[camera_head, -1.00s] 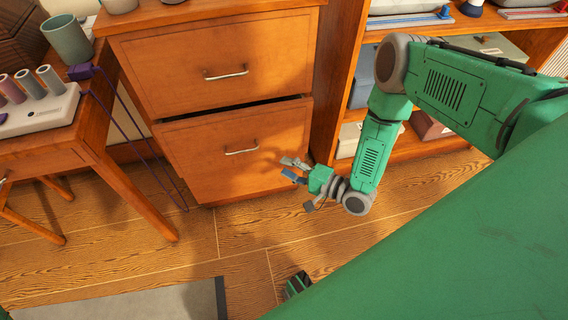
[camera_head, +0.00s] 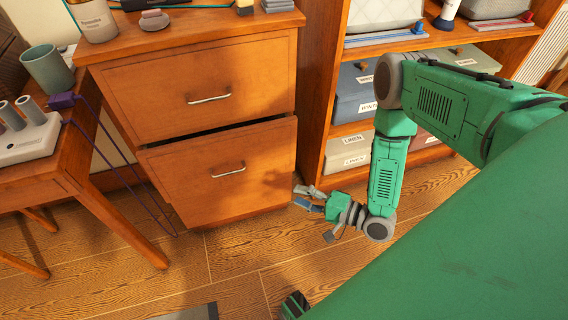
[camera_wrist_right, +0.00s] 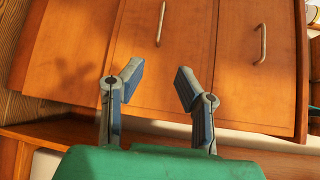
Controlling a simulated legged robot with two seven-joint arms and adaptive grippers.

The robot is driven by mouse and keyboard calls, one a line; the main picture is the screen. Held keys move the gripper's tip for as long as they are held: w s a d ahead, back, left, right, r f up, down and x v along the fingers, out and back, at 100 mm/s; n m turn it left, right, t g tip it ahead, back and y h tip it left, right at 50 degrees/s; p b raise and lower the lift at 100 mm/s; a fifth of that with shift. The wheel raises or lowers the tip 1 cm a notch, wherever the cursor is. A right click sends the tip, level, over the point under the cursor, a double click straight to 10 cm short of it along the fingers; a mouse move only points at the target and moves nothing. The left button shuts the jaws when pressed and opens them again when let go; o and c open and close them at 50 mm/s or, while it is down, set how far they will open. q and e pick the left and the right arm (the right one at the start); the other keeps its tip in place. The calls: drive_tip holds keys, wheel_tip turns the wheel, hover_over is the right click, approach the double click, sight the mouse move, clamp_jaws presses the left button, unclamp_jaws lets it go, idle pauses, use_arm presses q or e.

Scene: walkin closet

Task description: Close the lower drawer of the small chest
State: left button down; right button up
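The small wooden chest (camera_head: 248,42) stands left of centre in the head view. Its lower drawer (camera_head: 190,189) has a silver handle (camera_head: 228,171) and sticks out a little, with a dark gap along its top edge. The upper drawer (camera_head: 160,95) looks shut. My right gripper (camera_head: 310,198) is beside the lower drawer's right edge, open and empty. In the right wrist view my right gripper (camera_wrist_right: 153,85) has its fingers spread, with the lower drawer front (camera_wrist_right: 150,65) beyond them; I cannot tell whether they touch it. My left gripper is not in view.
A wooden shelf (camera_head: 390,40) with grey and blue boxes stands right of the chest.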

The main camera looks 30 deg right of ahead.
drive_tip(key=v, duration=0.4)
drive_tip(key=shift+s, duration=0.1)
idle(0.3)
